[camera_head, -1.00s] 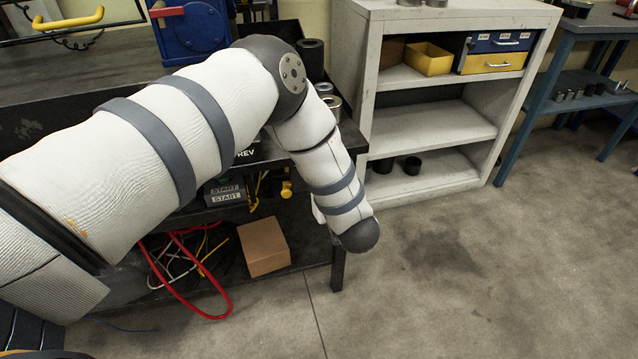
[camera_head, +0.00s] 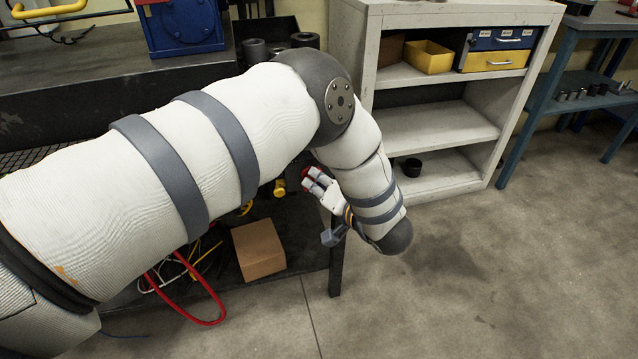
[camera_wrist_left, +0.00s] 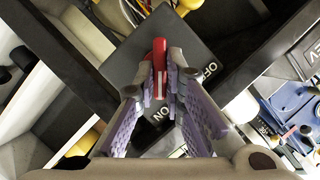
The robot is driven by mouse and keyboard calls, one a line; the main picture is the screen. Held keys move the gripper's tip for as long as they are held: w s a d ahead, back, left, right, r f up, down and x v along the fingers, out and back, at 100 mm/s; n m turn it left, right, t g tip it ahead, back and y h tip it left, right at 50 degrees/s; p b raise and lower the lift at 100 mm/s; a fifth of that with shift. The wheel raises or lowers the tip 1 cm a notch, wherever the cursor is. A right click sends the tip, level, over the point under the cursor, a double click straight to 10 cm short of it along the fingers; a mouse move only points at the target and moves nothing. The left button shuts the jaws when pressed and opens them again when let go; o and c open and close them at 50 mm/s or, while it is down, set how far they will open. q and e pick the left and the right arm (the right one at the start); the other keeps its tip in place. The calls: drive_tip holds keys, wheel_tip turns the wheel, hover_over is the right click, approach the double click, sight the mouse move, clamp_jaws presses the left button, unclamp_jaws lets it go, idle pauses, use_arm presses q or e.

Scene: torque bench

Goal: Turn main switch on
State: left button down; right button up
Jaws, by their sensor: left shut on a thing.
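The main switch shows in the left wrist view as a dark plate (camera_wrist_left: 195,45) with the words OFF and ON on it and a red handle (camera_wrist_left: 159,50). My left gripper (camera_wrist_left: 161,78) has its two fingers close on either side of the red handle and is shut on it. In the head view my left gripper (camera_head: 314,183) is at the bench's right front corner, with a bit of red at its fingertips. The switch plate is hidden there. I cannot tell which label the handle points to. My right gripper is in neither view.
My left arm covers much of the bench. A cardboard box (camera_head: 259,250) and loose cables lie on the lower shelf. A grey shelf unit (camera_head: 428,125) stands behind to the right, with a yellow bin (camera_head: 429,58). The floor (camera_head: 480,270) at right is clear.

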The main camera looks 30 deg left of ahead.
use_arm(q)
drive_tip(key=shift+s+f, duration=0.1)
drive_tip(key=shift+f, duration=0.1)
idle(0.4)
drive_tip(key=c, duration=1.7)
unclamp_jaws()
drive_tip(key=shift+r, duration=0.1)
drive_tip(key=v, duration=1.2)
drive_tip(key=shift+d, duration=0.1)
